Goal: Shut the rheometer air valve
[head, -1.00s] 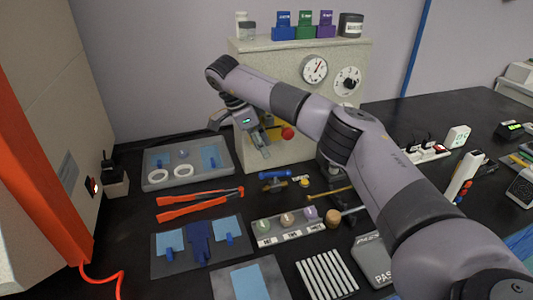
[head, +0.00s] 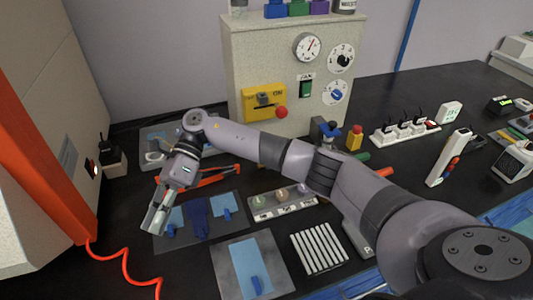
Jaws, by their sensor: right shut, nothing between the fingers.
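My right gripper (head: 157,216) is shut and empty. It points down and toward the front, above the grey mat with blue pieces at the left. A small dark fitting with a blue handle (head: 328,129) stands at the foot of the cream cabinet (head: 243,62), at its front right; it looks like a valve, but I cannot tell its handle position for sure. My right gripper is well to the left of it, apart from it. The cabinet carries a round gauge (head: 307,47) with a red needle. My left gripper is not in view.
A yellow block with a red top (head: 355,137) is beside the blue-handled fitting. A power strip (head: 405,130) lies to the right.

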